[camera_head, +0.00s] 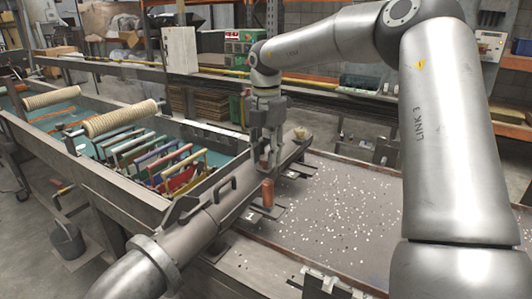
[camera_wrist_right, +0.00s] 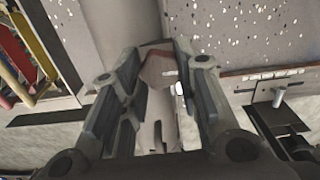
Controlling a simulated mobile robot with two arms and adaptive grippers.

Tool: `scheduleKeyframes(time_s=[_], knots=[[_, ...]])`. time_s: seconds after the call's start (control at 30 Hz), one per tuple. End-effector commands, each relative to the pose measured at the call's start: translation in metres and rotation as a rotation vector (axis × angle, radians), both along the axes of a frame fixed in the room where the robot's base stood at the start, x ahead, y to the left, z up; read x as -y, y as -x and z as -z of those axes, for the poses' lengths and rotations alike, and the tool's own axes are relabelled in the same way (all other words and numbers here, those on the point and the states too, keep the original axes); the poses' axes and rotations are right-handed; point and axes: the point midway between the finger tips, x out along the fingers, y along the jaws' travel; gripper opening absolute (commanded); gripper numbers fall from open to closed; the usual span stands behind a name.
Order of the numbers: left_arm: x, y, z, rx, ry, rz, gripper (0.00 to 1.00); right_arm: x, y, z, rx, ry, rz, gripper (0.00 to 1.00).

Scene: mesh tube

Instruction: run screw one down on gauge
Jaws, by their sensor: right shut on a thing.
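My right gripper (camera_head: 266,163) reaches down from above onto a copper-brown upright piece (camera_head: 267,192), which looks like the handle of screw one. The piece stands at the gauge's near edge, over a dark flat plate (camera_head: 262,212). In the right wrist view, the fingers (camera_wrist_right: 162,58) are closed around a reddish-brown piece (camera_wrist_right: 157,72), with its lower part hard to make out. The screw's thread and tip are hidden. My left gripper does not show.
A speckled grey bed (camera_head: 345,220) spreads to the right. A long beam with a handle (camera_head: 226,187) runs beside the gripper. A trough with colored frames (camera_head: 165,160) lies to the left. A second dark plate with a bolt (camera_wrist_right: 278,98) shows in the wrist view.

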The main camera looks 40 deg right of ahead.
Motion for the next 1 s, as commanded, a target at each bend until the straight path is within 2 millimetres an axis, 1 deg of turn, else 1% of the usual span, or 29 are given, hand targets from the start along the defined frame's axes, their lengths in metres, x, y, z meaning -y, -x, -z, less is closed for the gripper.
scheduleKeyframes(time_s=[0.73, 0.77, 0.9, 1.0], knots=[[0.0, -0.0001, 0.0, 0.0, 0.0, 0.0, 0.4, 0.0002, -0.0002, -0.0001, 0.001, 0.0, -0.001, 0.06], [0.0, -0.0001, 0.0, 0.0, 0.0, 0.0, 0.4, 0.0002, -0.0002, -0.0001, 0.001, 0.0, -0.001, 0.33], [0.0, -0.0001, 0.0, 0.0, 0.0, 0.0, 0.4, 0.0002, -0.0001, -0.0001, 0.001, 0.0, -0.001, 0.51], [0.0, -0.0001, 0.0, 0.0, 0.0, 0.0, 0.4, 0.0001, 0.0, -0.0001, 0.0, 0.0, -0.001, 0.53]])
